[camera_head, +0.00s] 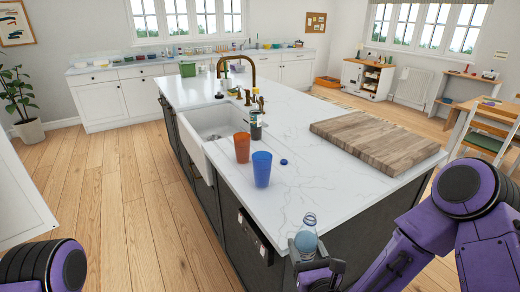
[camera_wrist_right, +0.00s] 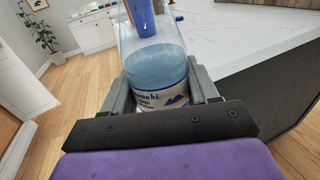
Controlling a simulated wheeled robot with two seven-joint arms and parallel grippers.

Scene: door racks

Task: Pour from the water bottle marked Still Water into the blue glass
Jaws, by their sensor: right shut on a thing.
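My right gripper (camera_head: 318,268) is shut on a clear water bottle (camera_head: 306,240) and holds it upright in front of the island's near edge. In the right wrist view the bottle (camera_wrist_right: 155,65) stands between the fingers (camera_wrist_right: 160,95), part full, its label showing a blue mountain and only partly readable lettering. The bottle's neck looks uncapped in the head view. The blue glass (camera_head: 262,169) stands upright on the island, farther off and left of the bottle; it also shows behind the bottle in the wrist view (camera_wrist_right: 142,18). My left gripper is out of view.
An orange glass (camera_head: 242,147) stands just behind-left of the blue glass. A blue cap (camera_head: 284,162) lies right of it on the white countertop (camera_head: 300,190). A wooden board (camera_head: 378,140) lies farther right, and a sink (camera_head: 215,122) is at left. Counter between bottle and blue glass is clear.

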